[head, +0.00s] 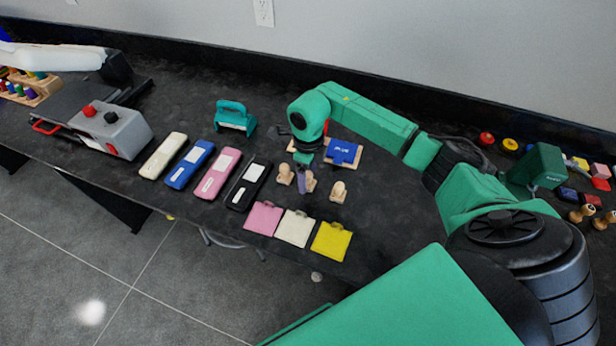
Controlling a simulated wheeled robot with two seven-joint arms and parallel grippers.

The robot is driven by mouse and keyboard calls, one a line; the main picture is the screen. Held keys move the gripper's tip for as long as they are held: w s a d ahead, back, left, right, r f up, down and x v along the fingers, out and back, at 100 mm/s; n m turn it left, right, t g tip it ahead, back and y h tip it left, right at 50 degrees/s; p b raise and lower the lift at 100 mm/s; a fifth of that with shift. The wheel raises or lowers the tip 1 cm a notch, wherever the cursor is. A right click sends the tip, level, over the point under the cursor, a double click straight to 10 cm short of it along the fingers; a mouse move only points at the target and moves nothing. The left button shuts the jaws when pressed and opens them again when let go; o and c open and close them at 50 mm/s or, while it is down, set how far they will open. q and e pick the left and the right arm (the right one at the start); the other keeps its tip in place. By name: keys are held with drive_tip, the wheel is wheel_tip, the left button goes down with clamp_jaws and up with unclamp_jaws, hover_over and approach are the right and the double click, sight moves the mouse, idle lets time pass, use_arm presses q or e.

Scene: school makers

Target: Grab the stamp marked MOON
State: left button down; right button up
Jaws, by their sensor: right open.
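Three small wooden stamps stand in a row on the dark table: a left one (285,175), a middle one (310,184) and a right one (338,192). No MOON marking can be read on them, so I cannot tell which one is MOON. My right gripper (303,181) is open and points down at the middle stamp, partly covering it. I cannot tell whether the fingers touch it. My left gripper is not in view.
Pink (263,218), cream (295,228) and yellow (331,241) pads lie in front of the stamps. A black case (249,184) is left of them, and a blue-topped pad (344,153) lies behind. More wooden stamps (581,214) stand far right.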

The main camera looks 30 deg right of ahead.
wheel_tip(320, 180, down, 2)
drive_tip(key=shift+a+f, duration=0.1)
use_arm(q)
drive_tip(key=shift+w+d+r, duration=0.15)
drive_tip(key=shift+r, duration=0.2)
use_arm(e)
clamp_jaws()
